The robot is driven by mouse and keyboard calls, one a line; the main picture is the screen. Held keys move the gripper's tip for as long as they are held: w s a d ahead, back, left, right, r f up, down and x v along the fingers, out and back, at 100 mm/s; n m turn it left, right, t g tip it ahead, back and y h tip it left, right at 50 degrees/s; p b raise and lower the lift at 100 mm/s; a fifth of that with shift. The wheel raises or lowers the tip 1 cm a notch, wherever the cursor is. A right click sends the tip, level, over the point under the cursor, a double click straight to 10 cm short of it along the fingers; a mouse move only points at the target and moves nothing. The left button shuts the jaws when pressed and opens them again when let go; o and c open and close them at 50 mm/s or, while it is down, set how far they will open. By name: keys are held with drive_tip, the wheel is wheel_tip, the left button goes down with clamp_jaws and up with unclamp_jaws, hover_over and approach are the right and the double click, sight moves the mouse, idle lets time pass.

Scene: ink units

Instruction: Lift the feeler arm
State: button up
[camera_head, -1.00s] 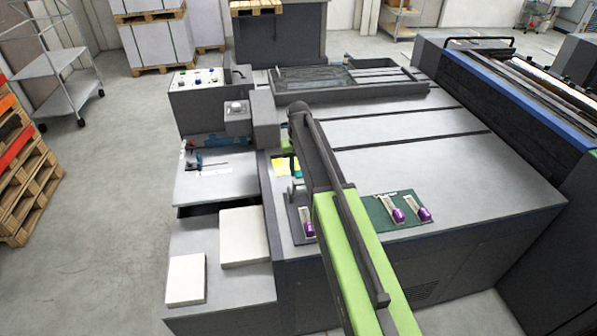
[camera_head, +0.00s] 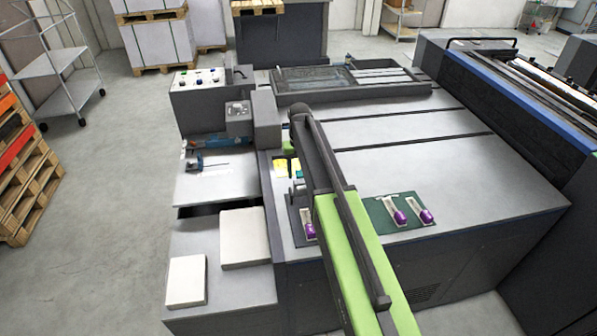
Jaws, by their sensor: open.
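A small blue bracket with a thin dark rod (camera_head: 207,165), which looks like the feeler arm, sits on the grey side shelf (camera_head: 215,186) at the left of the machine. The rod lies about level, just above or on the shelf; I cannot tell which. My gripper (camera_head: 297,188) hangs to the right of it, over the left edge of the large machine top, and is apart from the rod. My own green and dark arm hides part of the gripper. Its jaws are small here, open, and nothing shows in them.
Purple-capped tools lie on a green mat (camera_head: 382,222), with another beside my arm. Yellow notes (camera_head: 281,170) lie near my gripper. A grey box (camera_head: 238,120) and a taller block (camera_head: 265,118) stand behind the shelf. White paper stacks (camera_head: 245,238) lie in front.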

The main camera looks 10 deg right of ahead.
wheel_tip(320, 180, up, 18)
drive_tip(key=p, duration=1.7)
drive_tip(key=shift+f, duration=0.25)
drive_tip(key=s+f+b, duration=0.8)
drive_tip(key=f, duration=0.1)
drive_tip(key=s+f+b, duration=0.3)
drive_tip(key=s, duration=1.4)
drive_tip(key=shift+b, duration=0.35)
